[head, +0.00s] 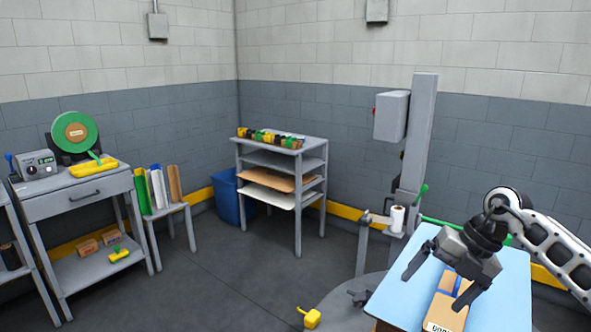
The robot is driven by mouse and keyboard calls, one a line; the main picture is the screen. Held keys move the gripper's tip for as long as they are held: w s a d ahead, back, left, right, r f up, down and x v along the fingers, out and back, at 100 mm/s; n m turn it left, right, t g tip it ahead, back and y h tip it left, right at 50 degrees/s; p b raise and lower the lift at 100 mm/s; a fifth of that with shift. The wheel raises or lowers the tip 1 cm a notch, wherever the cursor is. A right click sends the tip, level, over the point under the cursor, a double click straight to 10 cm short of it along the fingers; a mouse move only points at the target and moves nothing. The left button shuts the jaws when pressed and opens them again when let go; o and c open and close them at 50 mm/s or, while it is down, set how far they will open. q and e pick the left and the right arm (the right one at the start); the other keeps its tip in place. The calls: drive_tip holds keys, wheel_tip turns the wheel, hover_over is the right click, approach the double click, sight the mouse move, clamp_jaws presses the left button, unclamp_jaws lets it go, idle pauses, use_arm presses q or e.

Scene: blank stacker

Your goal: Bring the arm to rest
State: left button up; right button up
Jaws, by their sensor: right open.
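My right gripper (440,277) comes in from the right on a white arm (560,250). Its dark fingers are spread apart and empty. It hangs above a light blue table top (400,275). Below and between the fingers lies a brown block (441,309) with a blue band and a white printed label (436,328). The gripper body hides part of this block. I cannot tell whether the fingers touch it. My left gripper is not in view.
A grey post machine (420,130) stands behind the table, with a white roll (397,218). A grey shelf rack (285,160) and a blue bin (228,196) stand at the back. A grey workbench (75,200) is at left. A yellow object (311,318) is low in front. The middle floor is clear.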

drive_tip(key=s+a+f+m+t+y+b, duration=0.15)
drive_tip(key=s+a+t+y, duration=0.35)
drive_tip(key=a, duration=0.6)
drive_tip(key=s+a+f+m+t+y+b, duration=0.1)
drive_tip(key=s+a+f+m+y, duration=0.15)
drive_tip(key=a+y, duration=0.75)
use_arm(q)
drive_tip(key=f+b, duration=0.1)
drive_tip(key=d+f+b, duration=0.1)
drive_tip(key=b, duration=0.1)
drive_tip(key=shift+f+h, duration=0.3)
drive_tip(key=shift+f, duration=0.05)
use_arm(e)
drive_tip(key=s+d+f+m+t+h, duration=0.1)
drive_tip(key=s+d+f+m+h, duration=0.1)
drive_tip(key=s+f+m+h, duration=0.5)
drive_tip(key=s+d+f+m+t+h, duration=0.2)
drive_tip(key=s+f+m+h, duration=0.6)
drive_tip(key=f+m, duration=0.5)
drive_tip(key=d+m+h, duration=0.1)
drive_tip(key=m, duration=0.4)
drive_tip(key=shift+s+d+m+h, duration=0.15)
drive_tip(key=shift+d+m+h, duration=0.15)
drive_tip(key=shift+d, duration=0.05)
drive_tip(key=shift+t, duration=0.3)
